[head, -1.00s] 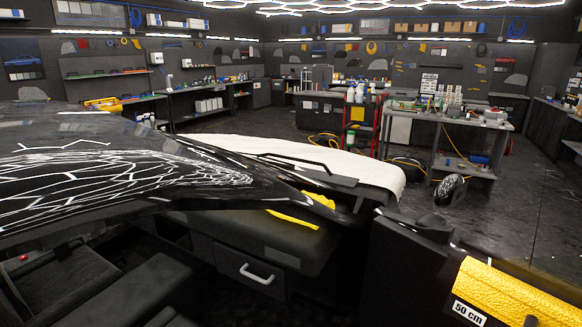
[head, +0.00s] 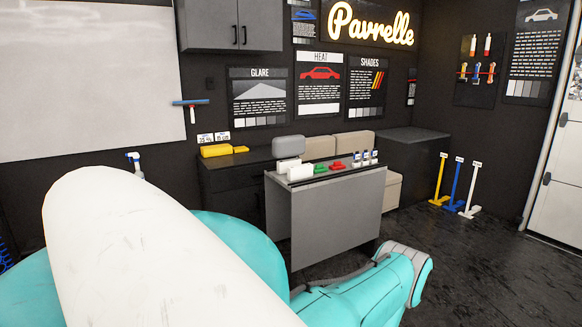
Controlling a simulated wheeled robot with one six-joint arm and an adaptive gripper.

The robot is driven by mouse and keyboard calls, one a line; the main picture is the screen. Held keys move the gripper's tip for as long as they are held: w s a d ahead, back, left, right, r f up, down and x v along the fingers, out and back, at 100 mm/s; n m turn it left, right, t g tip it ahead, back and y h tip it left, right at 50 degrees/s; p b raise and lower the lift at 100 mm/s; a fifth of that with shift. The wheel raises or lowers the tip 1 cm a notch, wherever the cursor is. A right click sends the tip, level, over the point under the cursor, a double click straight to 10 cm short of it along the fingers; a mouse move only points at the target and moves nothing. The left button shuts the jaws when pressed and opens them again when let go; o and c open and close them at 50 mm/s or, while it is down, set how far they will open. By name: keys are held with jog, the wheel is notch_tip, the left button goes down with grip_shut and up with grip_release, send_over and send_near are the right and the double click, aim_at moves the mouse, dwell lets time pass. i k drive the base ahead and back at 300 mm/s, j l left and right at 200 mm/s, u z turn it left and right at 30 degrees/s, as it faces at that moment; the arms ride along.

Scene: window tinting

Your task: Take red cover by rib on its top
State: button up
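A small red piece (head: 336,166) lies on top of the grey counter (head: 325,215) in the middle of the head view, beside a small green piece (head: 357,162). It is the likeliest match for the red cover, but it is too small here to make out a rib on its top. Nothing is touching it from above. My gripper is not in view; large white and teal parts, which look like my own arm, fill the lower left and bottom middle.
White blocks (head: 300,172) stand left of the red piece, and several small bottles (head: 366,157) stand right of it. A dark cabinet behind carries a yellow box (head: 216,150). Yellow, blue and white stands (head: 456,186) are at the right wall. Dark floor is open at the lower right.

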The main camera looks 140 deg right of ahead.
aim_at(337, 166)
jog(key=z, duration=4.85)
jog(key=i+l+u, duration=0.2)
jog(key=i, duration=0.45)
jog(key=i+l+u, duration=0.2)
jog(key=i+l, duration=0.25)
jog(key=i, duration=0.15)
jog(key=i+l+u, duration=0.2)
jog(key=i+l, duration=0.25)
jog(key=i, duration=0.15)
jog(key=i+j, duration=0.2)
jog(key=i, duration=0.25)
